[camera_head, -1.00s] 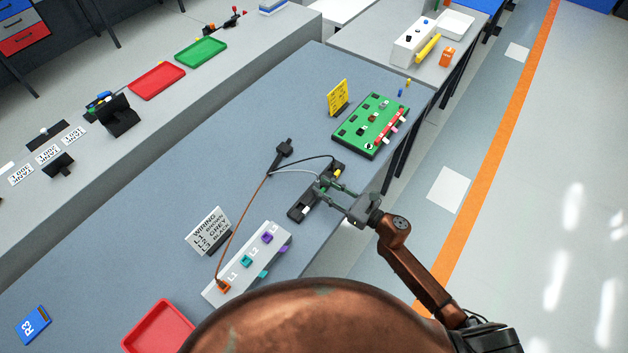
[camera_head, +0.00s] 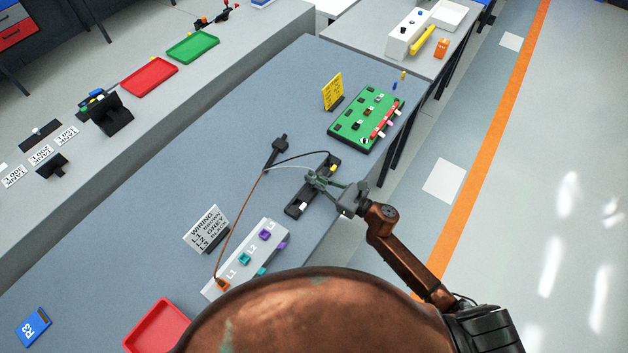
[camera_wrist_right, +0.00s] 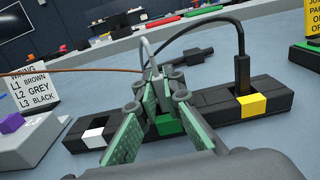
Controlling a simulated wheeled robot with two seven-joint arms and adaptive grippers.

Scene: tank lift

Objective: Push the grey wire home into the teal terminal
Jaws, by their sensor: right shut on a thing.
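The grey wire (camera_wrist_right: 148,58) arcs up from between the fingertips of my right gripper (camera_wrist_right: 160,88), which is shut on its end. In the head view the right gripper (camera_head: 313,180) is at the middle of the black wire holder (camera_head: 296,208). In the wrist view the holder's green block (camera_wrist_right: 168,125) is just beyond the fingertips; whether the wire end still sits in the holder is hidden. The teal terminal (camera_head: 245,259) is at L2 on the light terminal block (camera_head: 266,234), left of and nearer than the holder. My left gripper is not in view.
The brown wire (camera_head: 238,213) runs to the orange L1 terminal (camera_head: 222,284). The black wire (camera_wrist_right: 240,40) stands at the holder's yellow block (camera_wrist_right: 251,105). A wiring sign (camera_head: 206,229) stands behind the terminal block. A green board (camera_head: 366,120) lies beyond the holder.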

